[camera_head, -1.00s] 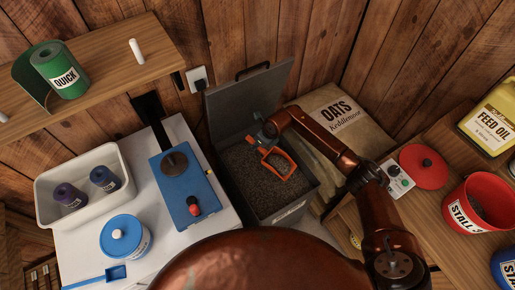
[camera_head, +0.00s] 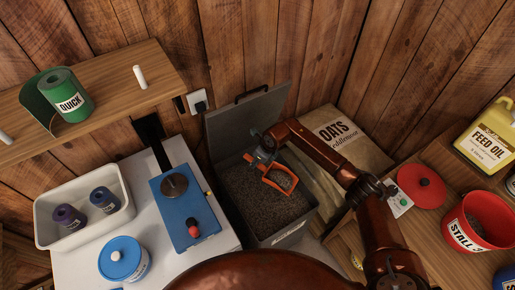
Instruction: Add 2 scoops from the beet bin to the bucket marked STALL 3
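A grey bin (camera_head: 296,238) with its lid (camera_head: 245,122) up stands in the middle, filled with dark, grainy feed (camera_head: 246,200). Its front label is too small to read. My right gripper (camera_head: 265,154) is over the bin and appears shut on the handle of an orange scoop (camera_head: 268,181). The scoop is over the feed, with some greyish feed (camera_head: 284,180) in it. The fingertips are small and partly hidden. A red bucket (camera_head: 488,212) at the right edge reads STALL; its number is not clear. My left gripper is not in view.
The right bench holds a red lid (camera_head: 422,192), a yellow FEED OIL jug (camera_head: 487,140) and part of a blue container (camera_head: 506,280). A blue device (camera_head: 184,205) and white tray (camera_head: 50,237) stand left.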

